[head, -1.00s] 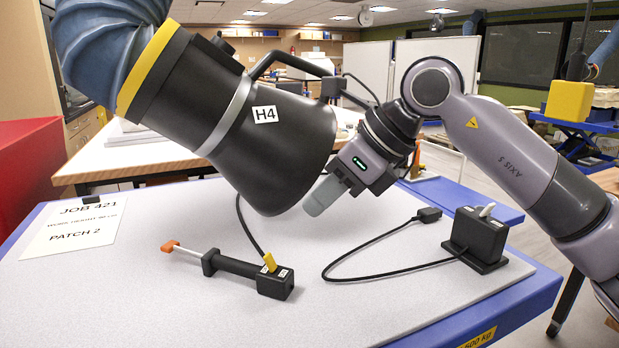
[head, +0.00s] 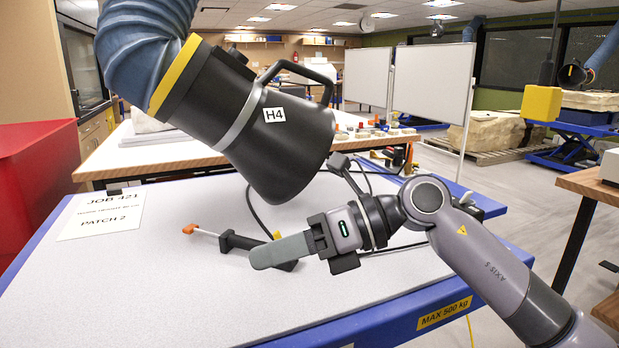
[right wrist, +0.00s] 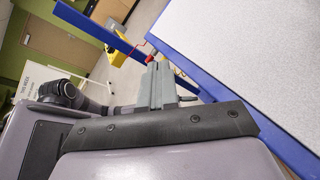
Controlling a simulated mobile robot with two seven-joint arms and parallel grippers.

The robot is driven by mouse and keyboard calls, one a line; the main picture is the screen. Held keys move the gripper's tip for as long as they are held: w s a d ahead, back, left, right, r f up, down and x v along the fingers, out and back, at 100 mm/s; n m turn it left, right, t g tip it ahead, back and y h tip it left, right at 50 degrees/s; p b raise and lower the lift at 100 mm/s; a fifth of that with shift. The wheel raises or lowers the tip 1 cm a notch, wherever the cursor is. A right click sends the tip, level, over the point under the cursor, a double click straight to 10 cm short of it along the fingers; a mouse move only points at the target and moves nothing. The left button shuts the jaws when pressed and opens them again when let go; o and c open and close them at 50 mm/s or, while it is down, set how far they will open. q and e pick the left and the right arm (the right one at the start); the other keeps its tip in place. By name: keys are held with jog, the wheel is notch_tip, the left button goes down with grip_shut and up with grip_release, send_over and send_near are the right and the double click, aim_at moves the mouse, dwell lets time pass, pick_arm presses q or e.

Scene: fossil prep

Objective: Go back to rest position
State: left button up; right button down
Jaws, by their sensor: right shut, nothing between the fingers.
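My right gripper (head: 264,256) is shut and empty in the head view. Its grey fingers point left above the pale worktable (head: 150,290), in front of a black handheld tool with an orange tip (head: 190,229), and hide part of that tool. The closed fingers also show in the right wrist view (right wrist: 160,72), near the blue table edge (right wrist: 235,95). My right arm reaches in from the lower right of the head view. My left gripper is in neither view.
A large black extraction hood marked H4 (head: 265,150) hangs over the table on a blue hose (head: 147,50), above and behind my right gripper. A paper sign (head: 100,214) lies at the back left. A red cabinet (head: 40,180) stands at left. The front left tabletop is clear.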

jog(key=d+f+m+t+h+p, duration=0.1)
jog(key=d+f+m+t, duration=0.45)
jog(key=m, duration=0.65)
jog(key=w+d+f+m+t+h, duration=0.15)
jog(key=d+f+m+t, duration=0.4)
jog(key=m, duration=0.55)
jog(key=d+f+m+t+h+p, duration=0.1)
jog(key=d+f+m+t+h, duration=0.15)
jog(key=f+m+t, duration=0.75)
jog(key=s+d+f+m+g+h, duration=0.3)
jog(key=s+d+f+m+g, duration=0.1)
jog(key=s+f, duration=0.5)
jog(key=s+d+f+m+g+h+p, duration=0.1)
jog(key=s+d+f+m+g+h, duration=0.3)
jog(key=s+d+f+m, duration=0.3)
notch_tip(320, 180, down, 2)
jog(key=shift+s+f+m+g, duration=0.1)
jog(key=shift+s+m+g, duration=0.5)
jog(key=shift+s+m, duration=0.35)
jog(key=shift+s, duration=0.1)
